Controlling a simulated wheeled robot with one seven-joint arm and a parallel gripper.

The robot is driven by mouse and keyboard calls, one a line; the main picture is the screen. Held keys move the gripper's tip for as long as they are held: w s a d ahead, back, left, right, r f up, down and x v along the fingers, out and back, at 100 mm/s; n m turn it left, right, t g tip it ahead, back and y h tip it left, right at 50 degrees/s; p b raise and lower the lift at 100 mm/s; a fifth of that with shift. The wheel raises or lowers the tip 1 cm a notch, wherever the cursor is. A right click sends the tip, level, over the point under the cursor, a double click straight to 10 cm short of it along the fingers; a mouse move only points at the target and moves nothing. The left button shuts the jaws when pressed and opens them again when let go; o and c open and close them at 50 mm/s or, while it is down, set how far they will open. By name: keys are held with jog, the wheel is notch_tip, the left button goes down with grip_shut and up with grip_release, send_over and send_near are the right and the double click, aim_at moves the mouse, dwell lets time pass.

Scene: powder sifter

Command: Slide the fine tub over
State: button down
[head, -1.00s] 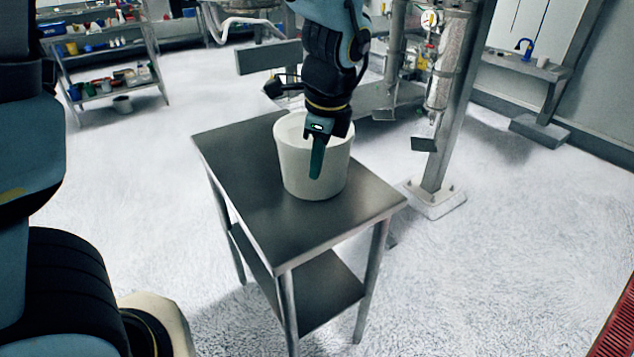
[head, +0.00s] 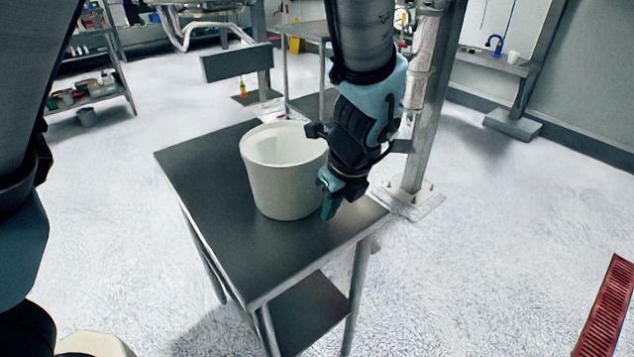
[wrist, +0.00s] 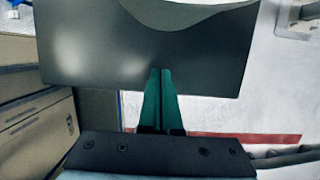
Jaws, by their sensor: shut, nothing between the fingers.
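The fine tub is a white, open-topped round tub (head: 278,185) standing upright on a dark metal table (head: 215,225). My gripper (head: 328,207) is at the tub's right side, low near the tabletop. Its green fingers are shut with nothing between them; I cannot tell whether they touch the tub wall. In the wrist view the shut fingers (wrist: 158,98) point over the dark tabletop (wrist: 95,60), and a curved pale edge of the tub (wrist: 180,12) shows at the top. The inside of the tub looks pale and empty.
A metal post (head: 432,120) stands on a floor plate behind the table. A grey shelf with containers (head: 92,92) is at the far left. A red floor grate (head: 606,310) lies at the lower right. The tabletop left of the tub is clear.

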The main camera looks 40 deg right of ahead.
jog(key=x, duration=0.3)
jog(key=shift+a+f, duration=0.1)
jog(key=w, duration=0.1)
jog(key=w+p, duration=0.1)
jog(key=shift+w+r, duration=0.25)
jog(key=shift+w, duration=0.15)
jog(key=shift+w+d+f+p, duration=0.1)
jog(key=shift+w+d+p, duration=0.1)
jog(key=shift+w+p, duration=0.3)
jog(key=shift+w, duration=0.1)
